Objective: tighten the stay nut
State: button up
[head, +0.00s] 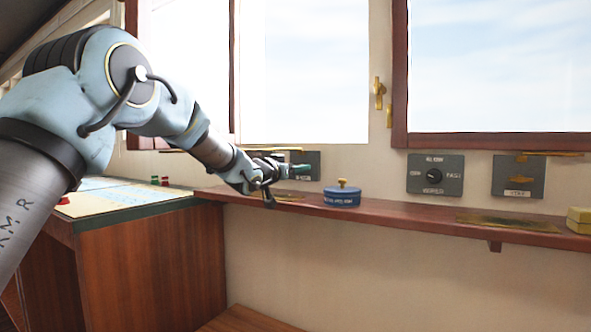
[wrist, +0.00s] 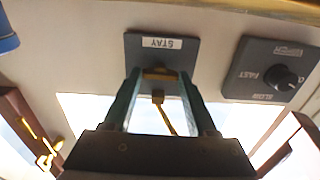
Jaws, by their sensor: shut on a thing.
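In the wrist view, which is upside down, the dark STAY plate (wrist: 135,45) is on the wall straight ahead, its white label upside down. The brass stay nut (wrist: 160,73) is in front of it, between the green fingers of my gripper (wrist: 161,80), which is shut on it. A brass rod (wrist: 166,120) runs from near the nut over the bright window. In the head view my gripper (head: 302,168) reaches the wall plate (head: 313,159) above the shelf's left part. The nut is hidden there.
A blue tin (head: 342,199) with a brass knob stands on the wooden shelf (head: 400,213), right of and below my gripper. A FAST/SLOW dial plate (wrist: 265,72) is close beside the STAY plate.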

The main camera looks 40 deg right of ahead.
jog(key=m+b, duration=0.2)
jog(key=m, duration=0.2)
jog(key=shift+f, duration=0.15)
jog(key=m+b, duration=0.3)
jog(key=m, duration=0.1)
jog(key=shift+s, duration=0.1)
jog(key=m+b, duration=0.3)
jog(key=m, duration=0.2)
jog(key=shift+f+m, duration=0.1)
jog(key=shift+m, duration=0.3)
jog(key=shift+m+b, duration=1.05)
jog(key=shift+m, duration=0.85)
jog(key=o, duration=1.4)
jog(key=shift+c, duration=0.2)
